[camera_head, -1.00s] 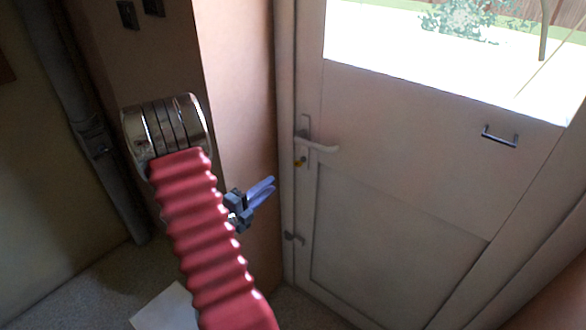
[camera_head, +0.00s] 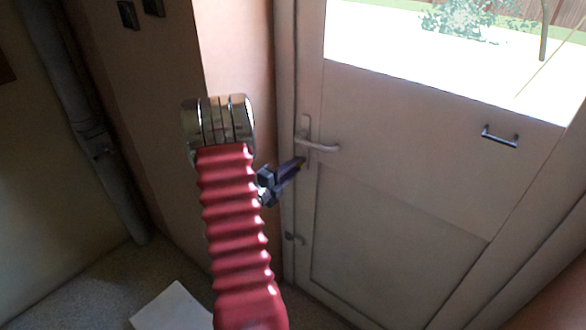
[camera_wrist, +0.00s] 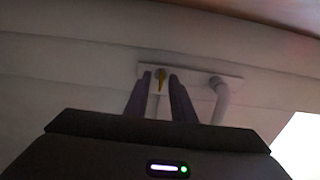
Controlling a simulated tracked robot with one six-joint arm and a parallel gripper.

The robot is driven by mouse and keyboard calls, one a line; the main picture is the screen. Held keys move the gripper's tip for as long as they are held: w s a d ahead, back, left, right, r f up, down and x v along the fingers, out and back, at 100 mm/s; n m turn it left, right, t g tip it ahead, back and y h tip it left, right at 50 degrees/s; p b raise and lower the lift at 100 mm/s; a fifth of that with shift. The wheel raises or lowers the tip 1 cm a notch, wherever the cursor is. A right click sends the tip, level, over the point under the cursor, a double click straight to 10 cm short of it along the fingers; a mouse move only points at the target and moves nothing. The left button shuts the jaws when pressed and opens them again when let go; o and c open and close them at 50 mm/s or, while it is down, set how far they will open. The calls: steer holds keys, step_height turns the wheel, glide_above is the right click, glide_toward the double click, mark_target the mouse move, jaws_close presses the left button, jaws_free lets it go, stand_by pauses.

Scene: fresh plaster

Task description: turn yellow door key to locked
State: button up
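The yellow door key (camera_wrist: 160,76) sits in the lock plate (camera_wrist: 193,69) on the white door (camera_head: 400,170). In the wrist view it shows between the two finger ends, with a gap to each. My gripper (camera_wrist: 160,80) is open, with a finger on either side of the key; whether the tips reach past it I cannot tell. In the head view my gripper (camera_head: 298,163) is at the lock, just below the door handle (camera_head: 318,146), and largely hides the key. The handle also shows right of the fingers in the wrist view (camera_wrist: 220,95).
A metal pull (camera_head: 500,137) is on the right of the door, below the bright window (camera_head: 450,50). A hinge-like fitting (camera_head: 295,237) sits low on the frame. A dark pipe (camera_head: 85,120) runs down the left wall. A white slab (camera_head: 172,308) lies on the floor.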

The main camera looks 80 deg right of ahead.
steer(key=shift+d, duration=0.2)
jaws_close()
steer(key=shift+s+a, duration=0.1)
stand_by(0.4)
